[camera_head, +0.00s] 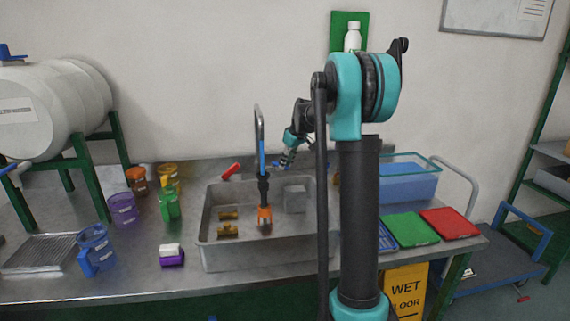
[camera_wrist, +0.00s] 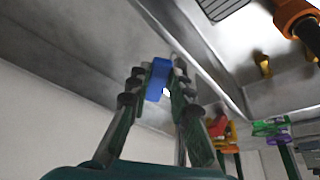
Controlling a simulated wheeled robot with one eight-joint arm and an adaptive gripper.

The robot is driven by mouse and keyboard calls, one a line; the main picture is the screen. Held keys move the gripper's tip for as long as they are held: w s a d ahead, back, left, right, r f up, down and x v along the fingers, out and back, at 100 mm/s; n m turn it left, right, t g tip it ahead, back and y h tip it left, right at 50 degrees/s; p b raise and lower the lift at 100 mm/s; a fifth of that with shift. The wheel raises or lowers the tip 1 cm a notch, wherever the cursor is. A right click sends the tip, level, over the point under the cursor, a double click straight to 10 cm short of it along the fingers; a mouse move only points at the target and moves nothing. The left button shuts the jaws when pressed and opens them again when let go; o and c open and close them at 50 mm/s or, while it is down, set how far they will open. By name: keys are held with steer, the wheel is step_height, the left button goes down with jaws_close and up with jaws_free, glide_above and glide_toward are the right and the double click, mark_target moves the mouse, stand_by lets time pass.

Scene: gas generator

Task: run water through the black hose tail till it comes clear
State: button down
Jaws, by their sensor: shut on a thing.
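A grey gooseneck tap (camera_head: 259,122) rises over the sink. A narrow blue length (camera_head: 262,156) runs below its spout; I cannot tell whether it is water or a solid part. Below it is an upright black piece (camera_head: 263,189), perhaps the hose tail, with an orange end (camera_head: 265,214) in the sink. The orange end also shows in the wrist view (camera_wrist: 292,14). My gripper (camera_head: 284,162), behind the sink, is shut on a small blue block-like part (camera_wrist: 158,80), possibly the tap handle. No clear water colour shows.
The steel sink (camera_head: 215,257) holds brass fittings (camera_head: 228,231). A glass tank (camera_head: 409,182) and coloured mats (camera_head: 410,229) lie right.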

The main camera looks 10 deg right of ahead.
stand_by(0.4)
steer(key=c, duration=1.4)
jaws_free()
steer(key=shift+o, duration=0.2)
steer(key=shift+r, duration=0.1)
steer(key=v, duration=1.1)
steer(key=shift+s+r, duration=0.15)
steer(key=shift+r, duration=0.2)
steer(key=shift+s+d, duration=0.1)
steer(key=shift+d, duration=0.05)
